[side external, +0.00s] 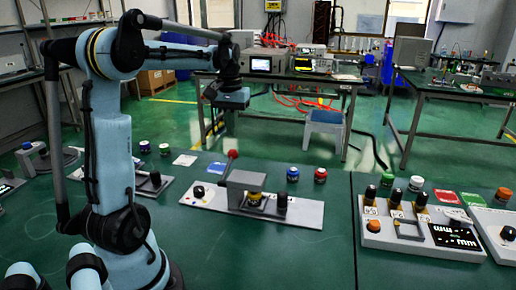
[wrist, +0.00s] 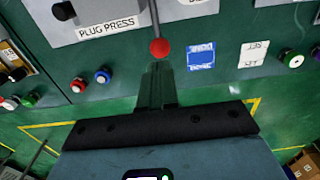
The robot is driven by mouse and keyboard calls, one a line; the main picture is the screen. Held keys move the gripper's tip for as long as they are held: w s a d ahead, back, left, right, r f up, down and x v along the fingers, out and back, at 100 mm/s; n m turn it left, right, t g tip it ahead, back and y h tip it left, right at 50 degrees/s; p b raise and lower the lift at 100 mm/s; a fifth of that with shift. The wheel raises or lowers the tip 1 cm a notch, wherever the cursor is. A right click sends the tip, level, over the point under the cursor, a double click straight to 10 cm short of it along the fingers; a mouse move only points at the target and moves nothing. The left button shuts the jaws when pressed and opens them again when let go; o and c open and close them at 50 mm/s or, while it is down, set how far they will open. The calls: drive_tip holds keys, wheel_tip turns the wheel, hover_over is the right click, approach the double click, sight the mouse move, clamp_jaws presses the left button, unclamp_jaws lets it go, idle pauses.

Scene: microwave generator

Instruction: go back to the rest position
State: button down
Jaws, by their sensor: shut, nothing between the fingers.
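My gripper (side external: 232,98) hangs from the wrist in the side external view, high above the bench and behind the plug press. Its fingers are hard to make out there against the dark background. In the wrist view the fingers (wrist: 157,72) are together and empty. The plug press (side external: 245,200) is a grey plate with a raised block and a lever with a red ball (side external: 232,154). In the wrist view the red ball (wrist: 159,47) appears just beyond the fingertips, but the side view shows the gripper well above it.
A control panel (side external: 420,225) sits at the right. A white stool (side external: 325,125) stands on the floor beyond.

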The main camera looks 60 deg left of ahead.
drive_tip(key=s+d+f+m+t, duration=0.1)
drive_tip(key=d+f+m+t, duration=0.1)
drive_tip(key=d, duration=1.1)
drive_tip(key=s+d+f+m+t, duration=0.2)
drive_tip(key=d+m+t, duration=0.3)
drive_tip(key=d, duration=0.8)
drive_tip(key=shift+m, duration=1)
